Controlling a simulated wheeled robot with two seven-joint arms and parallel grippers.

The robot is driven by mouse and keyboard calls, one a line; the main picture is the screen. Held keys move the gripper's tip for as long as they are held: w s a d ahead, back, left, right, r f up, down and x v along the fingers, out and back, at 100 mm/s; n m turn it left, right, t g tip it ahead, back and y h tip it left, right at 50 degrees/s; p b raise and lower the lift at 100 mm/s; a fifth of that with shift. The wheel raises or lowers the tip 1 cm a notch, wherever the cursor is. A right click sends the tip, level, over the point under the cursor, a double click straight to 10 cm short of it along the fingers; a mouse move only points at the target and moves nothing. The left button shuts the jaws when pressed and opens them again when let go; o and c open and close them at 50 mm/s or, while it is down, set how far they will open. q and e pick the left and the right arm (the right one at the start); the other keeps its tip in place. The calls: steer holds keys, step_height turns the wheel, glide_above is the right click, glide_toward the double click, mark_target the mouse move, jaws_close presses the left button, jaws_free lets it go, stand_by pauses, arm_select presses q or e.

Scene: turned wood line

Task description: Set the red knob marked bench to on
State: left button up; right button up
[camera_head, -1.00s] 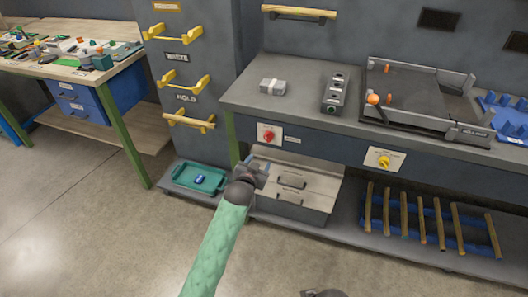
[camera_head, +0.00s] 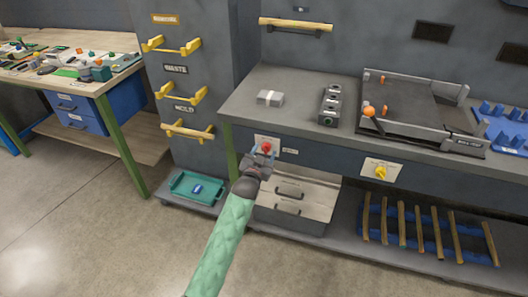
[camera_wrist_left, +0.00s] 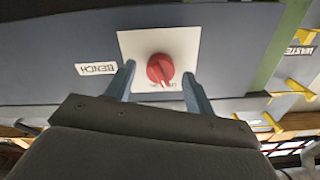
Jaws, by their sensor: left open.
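The red knob (camera_head: 266,148) sits on a white plate on the front of the grey bench, left end. In the left wrist view the red knob (camera_wrist_left: 160,69) shows between my fingers, with the label BENCH (camera_wrist_left: 96,69) beside its plate. Small lettering at the plate's edge near the knob is too small to read surely. My left gripper (camera_head: 262,158) is open, just in front of the knob. Its fingers (camera_wrist_left: 160,88) stand on both sides of the knob, and I see no contact. My right gripper is not in view.
A yellow knob (camera_head: 381,172) is on the bench front further right. Below are a grey drawer box (camera_head: 292,205), a teal tray (camera_head: 180,186) and a rack of wooden bars (camera_head: 430,230). A grey cabinet with yellow handles (camera_head: 181,93) stands at left. Open floor lies in front.

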arm_select(q)
steer(key=shift+w, duration=0.3)
steer(key=c, duration=1)
